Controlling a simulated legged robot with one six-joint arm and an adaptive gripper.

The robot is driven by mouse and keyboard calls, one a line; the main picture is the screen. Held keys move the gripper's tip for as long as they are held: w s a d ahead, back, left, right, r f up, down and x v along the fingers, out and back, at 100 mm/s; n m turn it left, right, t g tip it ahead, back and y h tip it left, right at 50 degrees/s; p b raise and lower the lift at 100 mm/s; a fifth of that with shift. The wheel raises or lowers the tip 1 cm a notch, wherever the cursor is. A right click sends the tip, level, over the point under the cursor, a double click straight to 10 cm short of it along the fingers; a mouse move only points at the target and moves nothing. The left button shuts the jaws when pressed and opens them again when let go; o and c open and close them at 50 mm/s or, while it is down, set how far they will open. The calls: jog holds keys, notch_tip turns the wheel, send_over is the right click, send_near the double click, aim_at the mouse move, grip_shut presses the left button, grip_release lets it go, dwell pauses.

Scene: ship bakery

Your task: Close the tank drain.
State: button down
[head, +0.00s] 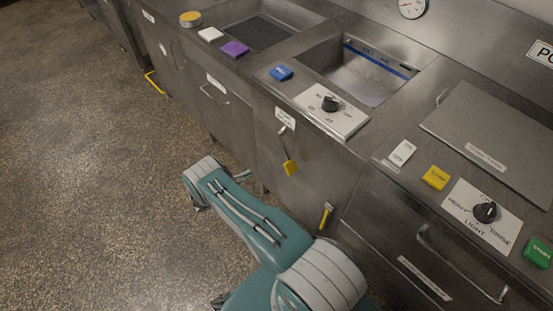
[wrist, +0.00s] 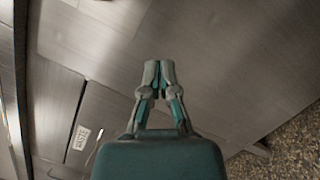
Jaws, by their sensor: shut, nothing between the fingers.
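A steel tank basin (head: 370,75) with a blue line inside is set in the counter in the head view. On the cabinet front below it, a lever with a yellow grip (head: 290,167) hangs down under a small white label (head: 285,118); the label's words are too small to read. A second yellow-ended handle (head: 326,215) shows lower down, just beyond my arm. In the wrist view my gripper (wrist: 159,66) is shut and empty in front of bare steel panels. A white label (wrist: 82,136) is to its left. The head view does not clearly show my gripper.
A black knob on a white plate (head: 331,104) and a blue button (head: 281,73) sit beside the basin. Another knob (head: 486,211) and coloured buttons are at right. A drawer handle (head: 460,265) sticks out lower right. The speckled floor (head: 90,180) is clear at left.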

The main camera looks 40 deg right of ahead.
jog(key=s+d+r, duration=0.1)
jog(key=s+d, duration=0.1)
jog(key=d, duration=0.4)
jog(key=s+d+r, duration=0.2)
jog(key=d, duration=0.4)
jog(key=shift+d+r, duration=0.1)
dwell(0.4)
